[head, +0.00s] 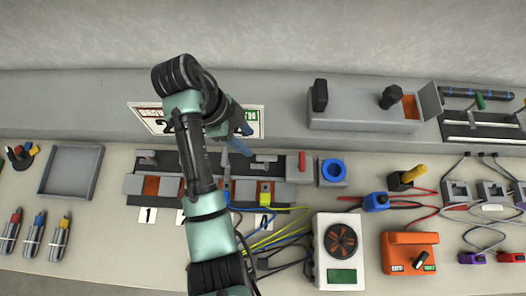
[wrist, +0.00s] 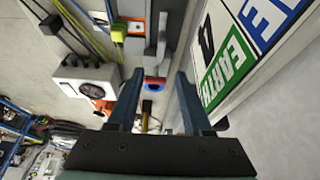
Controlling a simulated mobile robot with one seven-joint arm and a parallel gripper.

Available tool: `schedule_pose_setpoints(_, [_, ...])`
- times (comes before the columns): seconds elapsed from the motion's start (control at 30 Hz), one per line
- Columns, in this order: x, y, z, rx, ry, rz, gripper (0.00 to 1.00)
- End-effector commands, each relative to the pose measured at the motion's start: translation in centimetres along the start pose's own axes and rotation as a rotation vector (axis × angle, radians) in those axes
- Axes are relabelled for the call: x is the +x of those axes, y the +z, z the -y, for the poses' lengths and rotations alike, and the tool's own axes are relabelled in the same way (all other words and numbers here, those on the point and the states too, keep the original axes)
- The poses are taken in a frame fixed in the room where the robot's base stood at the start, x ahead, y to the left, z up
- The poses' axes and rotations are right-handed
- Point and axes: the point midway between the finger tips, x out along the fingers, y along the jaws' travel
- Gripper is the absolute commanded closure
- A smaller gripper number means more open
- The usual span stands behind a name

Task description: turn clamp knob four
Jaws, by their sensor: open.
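The clamp block (head: 135,185) lies on the bench in the head view, with grey and orange bays and number cards in front. A flat grey knob (head: 265,158) sits behind its right-end bay and appears to be clamp knob four; the number on its card is hard to read. A grey knob, seemingly the same one, shows upper centre in the wrist view (wrist: 162,28). My gripper (head: 240,138) is open and empty above the back of the block, left of that knob. In the wrist view its two fingers (wrist: 158,80) are apart with nothing between them. My arm hides the block's middle.
A lettered sign (wrist: 225,65) stands close to the right finger. A red lever (head: 302,163) and a blue ring (head: 333,171) are right of the block. Yellow and blue cables (head: 275,235) run in front. A fan unit (head: 340,275) stands at front right.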

Motion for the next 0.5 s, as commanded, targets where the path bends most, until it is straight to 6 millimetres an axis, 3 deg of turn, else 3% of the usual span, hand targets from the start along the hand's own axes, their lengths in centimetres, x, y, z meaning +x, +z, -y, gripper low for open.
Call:
schedule_pose_setpoints(0.03, [1.6, 0.2, 0.0, 0.003, 0.002, 0.0, 0.5])
schedule_pose_setpoints(0.5, [8.7, -0.1, -0.1, -0.001, 0.003, -0.001, 0.5])
